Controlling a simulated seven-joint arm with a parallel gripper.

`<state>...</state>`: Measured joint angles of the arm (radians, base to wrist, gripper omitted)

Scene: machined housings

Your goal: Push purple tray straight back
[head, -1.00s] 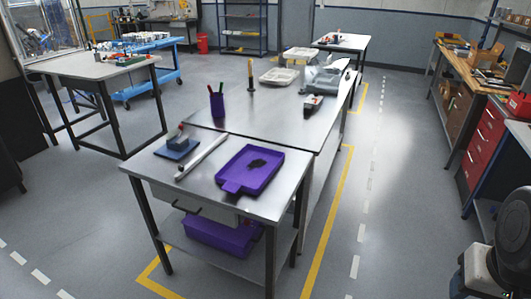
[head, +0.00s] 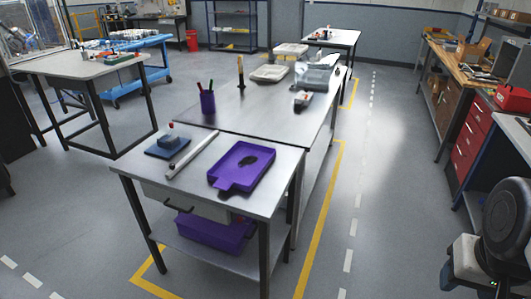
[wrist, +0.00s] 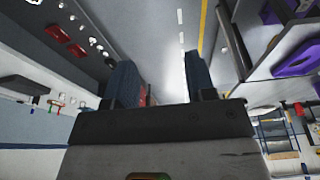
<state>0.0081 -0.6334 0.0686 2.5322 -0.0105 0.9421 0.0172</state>
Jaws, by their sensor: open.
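The purple tray (head: 226,180) lies flat on the near metal table (head: 283,160) in the head view, with a short handle tab at its front edge. A dark patch or small pile (head: 257,160) sits inside it. In the wrist view, part of a purple tray (wrist: 296,56) shows on a table at the right. My gripper (wrist: 154,85) shows in the wrist view with its two fingers apart and nothing between them. It is off the table, over the aisle. In the head view only part of my arm shows at the lower right; the fingers are not visible there.
Left of the tray lie a silver bar (head: 192,155) and a blue block-like item (head: 167,147). A purple pen cup (head: 208,102) stands behind, on the longer table. A purple bin (head: 205,232) sits on the lower shelf. The floor aisle at right is clear.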

